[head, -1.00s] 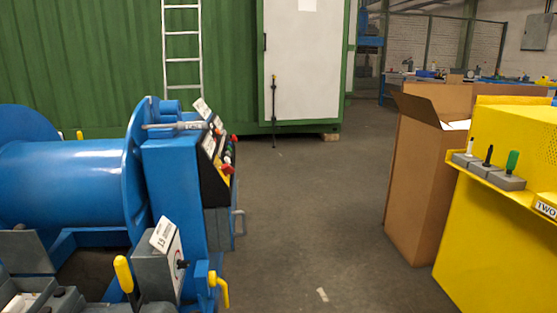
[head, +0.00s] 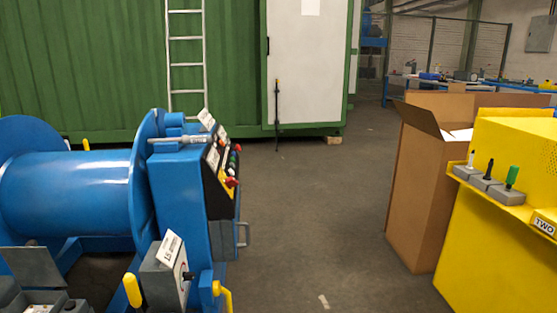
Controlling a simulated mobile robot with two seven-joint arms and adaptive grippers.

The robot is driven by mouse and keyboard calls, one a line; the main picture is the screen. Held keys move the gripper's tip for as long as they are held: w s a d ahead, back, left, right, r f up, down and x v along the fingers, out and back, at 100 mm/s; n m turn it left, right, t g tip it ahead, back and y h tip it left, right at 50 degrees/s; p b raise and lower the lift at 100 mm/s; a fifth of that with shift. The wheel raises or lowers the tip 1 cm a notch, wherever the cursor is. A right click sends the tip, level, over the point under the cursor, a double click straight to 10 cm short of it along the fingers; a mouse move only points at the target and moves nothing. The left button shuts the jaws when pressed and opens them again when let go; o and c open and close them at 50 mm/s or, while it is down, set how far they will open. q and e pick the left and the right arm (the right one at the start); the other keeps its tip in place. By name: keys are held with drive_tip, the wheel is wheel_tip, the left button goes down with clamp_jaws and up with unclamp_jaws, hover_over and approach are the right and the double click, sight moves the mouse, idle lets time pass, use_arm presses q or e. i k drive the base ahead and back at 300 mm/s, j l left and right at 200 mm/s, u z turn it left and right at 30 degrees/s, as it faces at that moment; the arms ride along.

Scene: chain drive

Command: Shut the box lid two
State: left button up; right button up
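A yellow machine (head: 495,240) stands at the right edge, cut off by the frame. It bears a label reading TWO (head: 544,226). No box lid marked two can be made out apart from that label. A tall brown cardboard box (head: 415,190) stands beside the yellow machine, with a flap (head: 418,118) raised at its top. Neither of my grippers is in view.
A blue winch machine (head: 185,185) with a control panel fills the left. A green container (head: 85,70) with a white door (head: 305,60) and a ladder (head: 186,60) stands behind. The grey floor (head: 310,220) between the machines is clear.

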sight(32, 266)
drive_tip(key=i+l+u, duration=0.15)
drive_tip(key=l+u, duration=0.2)
drive_tip(key=i+l+u, duration=0.1)
drive_tip(key=l+u, duration=0.55)
drive_tip(key=l, duration=0.25)
drive_tip(key=i+l+u, duration=0.25)
drive_tip(key=l+u, duration=0.3)
drive_tip(key=i+l+u, duration=0.25)
drive_tip(key=l, duration=0.2)
drive_tip(key=i+l+u, duration=0.2)
drive_tip(key=l+u, duration=0.3)
drive_tip(key=l, duration=0.2)
drive_tip(key=i+l+u, duration=0.1)
drive_tip(key=l+u, duration=0.35)
drive_tip(key=l, duration=0.3)
drive_tip(key=l+u, duration=0.5)
drive_tip(key=l, duration=0.25)
drive_tip(key=k+l+u, duration=0.2)
drive_tip(key=l+u, duration=0.25)
drive_tip(key=l, duration=0.25)
